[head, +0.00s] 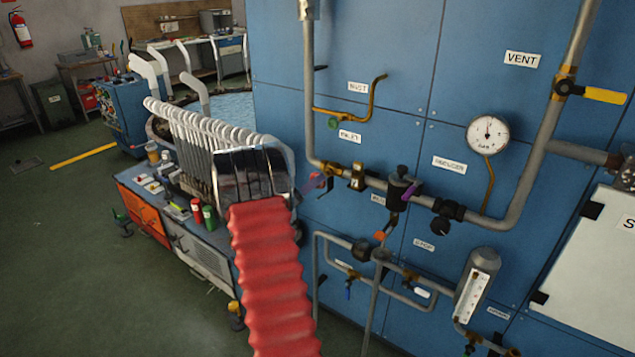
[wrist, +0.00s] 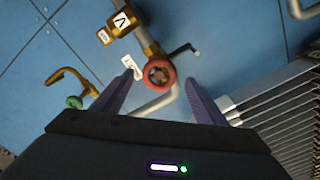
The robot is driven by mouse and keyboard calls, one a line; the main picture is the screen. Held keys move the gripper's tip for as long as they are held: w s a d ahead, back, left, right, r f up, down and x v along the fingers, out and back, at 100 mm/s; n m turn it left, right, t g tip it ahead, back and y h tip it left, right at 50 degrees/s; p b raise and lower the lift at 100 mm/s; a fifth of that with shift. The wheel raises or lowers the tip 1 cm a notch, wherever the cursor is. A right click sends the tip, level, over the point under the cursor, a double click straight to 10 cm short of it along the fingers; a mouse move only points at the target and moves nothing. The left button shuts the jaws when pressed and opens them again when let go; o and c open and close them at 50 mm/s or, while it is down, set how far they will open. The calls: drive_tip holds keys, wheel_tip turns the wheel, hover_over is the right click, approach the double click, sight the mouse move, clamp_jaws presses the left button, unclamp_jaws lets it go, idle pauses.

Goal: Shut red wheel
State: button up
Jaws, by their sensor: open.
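The red wheel (wrist: 159,73) is a small round handwheel with a darker hub, on a valve in a pipe run. It sits in the gap between the two purple fingertips of my gripper (wrist: 160,77) in the wrist view. The fingers are open, with one tip on each side of the wheel and space showing on both sides. I cannot tell how far the tips reach along the wheel's depth.
Beside the wheel are a brass valve body (wrist: 121,23) and a white tag (wrist: 131,66). A brass pipe with a green knob (wrist: 74,101) is at left. A white finned rack (wrist: 285,100) stands close at right. A pressure gauge (head: 487,134) hangs on the blue panel.

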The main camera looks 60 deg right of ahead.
drive_tip(key=shift+s+d, duration=0.2)
drive_tip(key=shift+d, duration=0.9)
drive_tip(key=shift+s+d, duration=0.15)
drive_tip(key=shift+d, duration=0.95)
drive_tip(key=shift+c, duration=0.6)
drive_tip(key=c, duration=0.9)
